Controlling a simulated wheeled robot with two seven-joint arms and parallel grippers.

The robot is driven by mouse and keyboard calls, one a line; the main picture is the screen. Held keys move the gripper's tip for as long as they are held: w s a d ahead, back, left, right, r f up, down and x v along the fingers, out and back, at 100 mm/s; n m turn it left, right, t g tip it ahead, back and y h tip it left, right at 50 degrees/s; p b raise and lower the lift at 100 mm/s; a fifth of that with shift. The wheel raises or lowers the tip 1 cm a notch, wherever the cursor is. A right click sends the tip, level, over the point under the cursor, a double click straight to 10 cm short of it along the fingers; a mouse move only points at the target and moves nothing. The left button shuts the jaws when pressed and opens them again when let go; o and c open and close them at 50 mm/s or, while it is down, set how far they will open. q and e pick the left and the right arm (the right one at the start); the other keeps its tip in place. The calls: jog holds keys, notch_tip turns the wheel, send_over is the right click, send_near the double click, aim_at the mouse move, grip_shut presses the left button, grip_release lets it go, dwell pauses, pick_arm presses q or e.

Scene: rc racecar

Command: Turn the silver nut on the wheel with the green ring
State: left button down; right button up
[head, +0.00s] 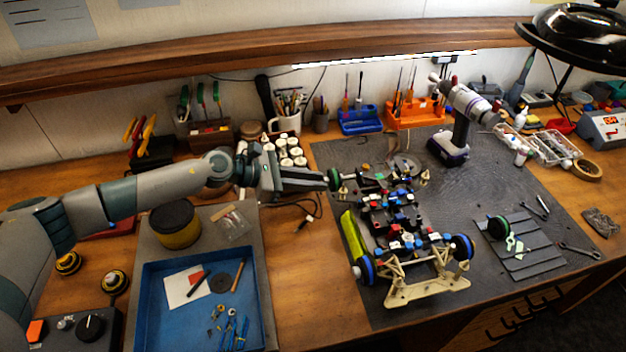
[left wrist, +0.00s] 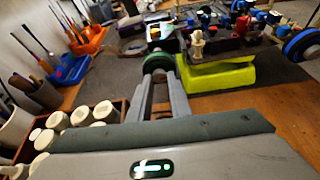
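The RC car (head: 395,225) stands on the dark mat, its chassis crowded with small coloured parts. The wheel with the green ring (head: 335,179) is at its far left corner; it also shows in the left wrist view (left wrist: 158,68). My left gripper (head: 326,181) reaches in from the left, its fingertips at the outer face of this wheel. In the left wrist view the fingers (left wrist: 160,78) stand a little apart, with a gap between them. The silver nut is not clearly visible between the tips, and I cannot tell whether they press on it. My right gripper is out of view.
A loose wheel with green (head: 499,228) lies on a ribbed grey tray (head: 530,262) at right. Blue-ringed wheels (head: 463,247) are on the car's near end. A purple-grey drill (head: 460,125) stands behind. A wooden box of white jars (head: 285,150) is close to my left gripper.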

pick_arm(q)
jog(key=n+g+b, duration=0.1)
jog(key=b, duration=0.1)
jog(key=n+g+h+b, duration=0.1)
jog(key=n+b, duration=0.1)
jog(key=shift+w+a, duration=0.1)
jog(key=shift+w, duration=0.15)
dwell(0.3)
jog(key=c, duration=1.6)
grip_release()
jog(key=shift+a+b, duration=0.15)
jog(key=shift+b, duration=0.15)
